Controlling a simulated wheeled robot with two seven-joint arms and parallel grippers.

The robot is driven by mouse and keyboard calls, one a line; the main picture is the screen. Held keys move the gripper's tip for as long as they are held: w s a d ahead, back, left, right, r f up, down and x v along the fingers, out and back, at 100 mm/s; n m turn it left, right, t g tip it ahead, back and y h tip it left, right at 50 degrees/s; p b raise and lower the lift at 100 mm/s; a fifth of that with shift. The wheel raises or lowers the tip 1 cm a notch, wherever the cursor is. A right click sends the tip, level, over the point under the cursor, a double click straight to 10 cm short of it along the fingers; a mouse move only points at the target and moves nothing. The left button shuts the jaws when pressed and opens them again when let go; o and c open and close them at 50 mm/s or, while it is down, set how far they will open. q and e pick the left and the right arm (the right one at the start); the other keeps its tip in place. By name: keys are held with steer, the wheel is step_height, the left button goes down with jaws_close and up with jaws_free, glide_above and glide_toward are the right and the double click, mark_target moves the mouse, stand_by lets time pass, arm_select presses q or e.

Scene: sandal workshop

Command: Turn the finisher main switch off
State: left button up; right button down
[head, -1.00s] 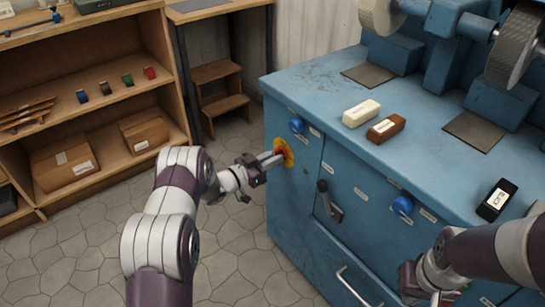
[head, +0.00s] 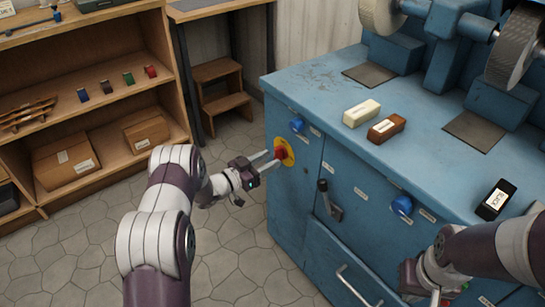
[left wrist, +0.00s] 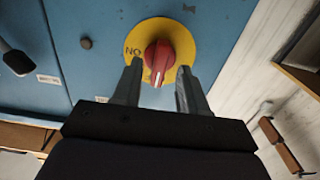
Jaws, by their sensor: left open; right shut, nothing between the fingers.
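My left gripper (head: 267,163) is open in front of the switch. In the left wrist view its fingertips (left wrist: 160,78) are on either side of the knob's lower end, with gaps. My right gripper (head: 438,298) is shut and empty, low at the cabinet's front, partly cut off.
The blue cabinet (head: 310,215) has a black lever (head: 329,203), blue knobs (head: 297,125) and a drawer handle (head: 357,286). A cream bar (head: 361,113), a brown bar (head: 386,128) and a black block (head: 496,199) lie on top. Wooden shelves (head: 105,105) stand left; floor between is clear.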

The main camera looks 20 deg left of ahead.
arm_select(q)
steer(key=p+v, duration=0.1)
steer(key=v, duration=0.9)
steer(key=shift+p, duration=0.35)
steer(key=shift+s+a, duration=0.15)
